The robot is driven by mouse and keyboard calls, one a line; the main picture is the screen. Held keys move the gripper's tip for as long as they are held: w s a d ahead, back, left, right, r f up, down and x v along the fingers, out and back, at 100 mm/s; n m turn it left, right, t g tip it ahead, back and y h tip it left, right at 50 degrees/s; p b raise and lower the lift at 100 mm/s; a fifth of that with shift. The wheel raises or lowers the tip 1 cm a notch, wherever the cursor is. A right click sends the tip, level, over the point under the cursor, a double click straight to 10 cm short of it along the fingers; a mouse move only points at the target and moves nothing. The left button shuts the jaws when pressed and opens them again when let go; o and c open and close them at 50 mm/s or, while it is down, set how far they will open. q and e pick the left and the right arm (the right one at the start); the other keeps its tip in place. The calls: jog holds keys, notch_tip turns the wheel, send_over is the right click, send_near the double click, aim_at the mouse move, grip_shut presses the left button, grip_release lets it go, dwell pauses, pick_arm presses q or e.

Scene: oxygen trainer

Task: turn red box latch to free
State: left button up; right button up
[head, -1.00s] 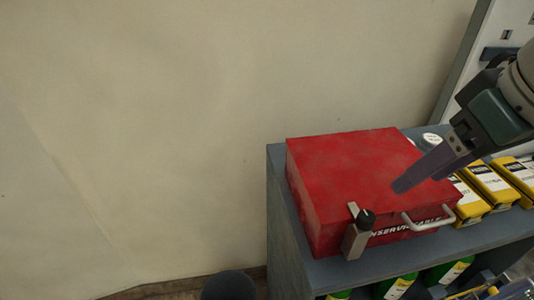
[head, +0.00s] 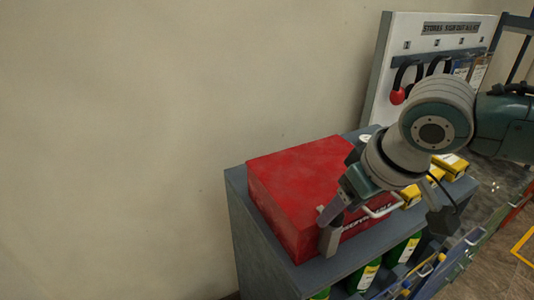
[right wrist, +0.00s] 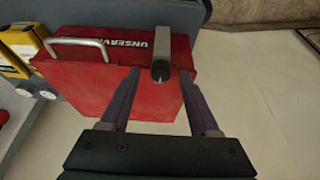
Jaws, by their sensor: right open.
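The red box (head: 295,180) sits on top of a grey-blue shelf unit, with its lid down. Its grey latch (head: 328,243) is on the front face near the left corner, partly hidden by my right gripper (head: 333,211). In the right wrist view the latch (right wrist: 161,50) points out toward the camera between the two purple fingers of my open right gripper (right wrist: 159,75). A gap shows on both sides of the latch. The box's carrying handle (right wrist: 77,43) is left of the fingers there. My left gripper is not in view.
The shelf unit (head: 238,215) holds yellow boxes (head: 451,165) right of the red box and green items (head: 403,249) below. A white board (head: 400,40) with hanging gear stands behind. The wall side at left is clear.

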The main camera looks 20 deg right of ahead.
jog(key=shift+w+f, duration=0.15)
jog(key=shift+f, duration=0.2)
jog(key=shift+c, duration=0.3)
grip_shut()
